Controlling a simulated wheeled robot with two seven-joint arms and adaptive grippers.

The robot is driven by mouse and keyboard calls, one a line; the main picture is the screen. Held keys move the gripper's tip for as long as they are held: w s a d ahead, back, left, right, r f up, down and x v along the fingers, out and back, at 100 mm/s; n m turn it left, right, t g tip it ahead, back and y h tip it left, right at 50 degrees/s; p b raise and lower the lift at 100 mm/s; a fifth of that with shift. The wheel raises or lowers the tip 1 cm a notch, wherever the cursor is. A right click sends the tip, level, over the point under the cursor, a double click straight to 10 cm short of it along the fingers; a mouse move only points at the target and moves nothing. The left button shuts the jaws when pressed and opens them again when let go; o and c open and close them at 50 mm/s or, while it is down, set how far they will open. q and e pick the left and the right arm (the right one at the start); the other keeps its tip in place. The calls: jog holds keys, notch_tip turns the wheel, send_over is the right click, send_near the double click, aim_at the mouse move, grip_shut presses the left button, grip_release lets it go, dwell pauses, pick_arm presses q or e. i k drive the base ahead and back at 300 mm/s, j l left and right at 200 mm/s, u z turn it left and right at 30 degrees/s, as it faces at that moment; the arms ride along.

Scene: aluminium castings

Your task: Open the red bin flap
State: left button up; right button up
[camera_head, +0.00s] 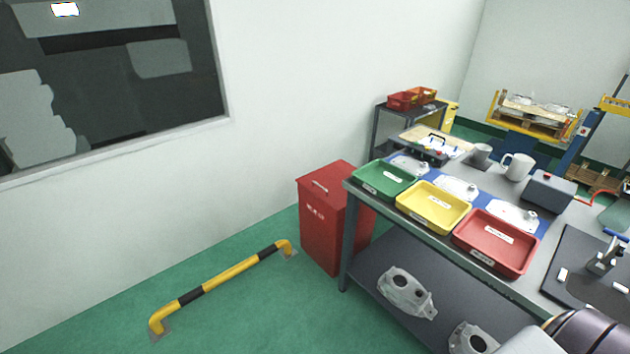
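The red bin (322,232) stands on the green floor against the white wall, left of the workbench. Its red top flap (333,177) lies shut over the opening and has a small pale bar handle (320,187). White lettering marks the bin's front. The bench leg and the bench end hide part of the bin's right side. Neither of my grippers shows in the head view. Only part of my own arm shows at the bottom right corner, far from the bin.
A yellow-black floor rail (222,278) stands left of the bin, with clear floor between. The workbench (427,233) carries green (384,179), yellow (433,206) and red (496,242) trays. Castings (407,292) lie on its lower shelf. A dark trolley (375,126) stands behind.

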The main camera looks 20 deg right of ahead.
aim_at(325, 183)
jog(key=i+z, duration=0.2)
jog(key=i, duration=0.2)
jog(key=i+j+z, duration=0.2)
jog(key=i, duration=0.2)
jog(key=i+j+z, duration=0.25)
jog(key=i+z, duration=0.25)
jog(key=i+j+z, duration=0.75)
jog(key=j+z, duration=0.2)
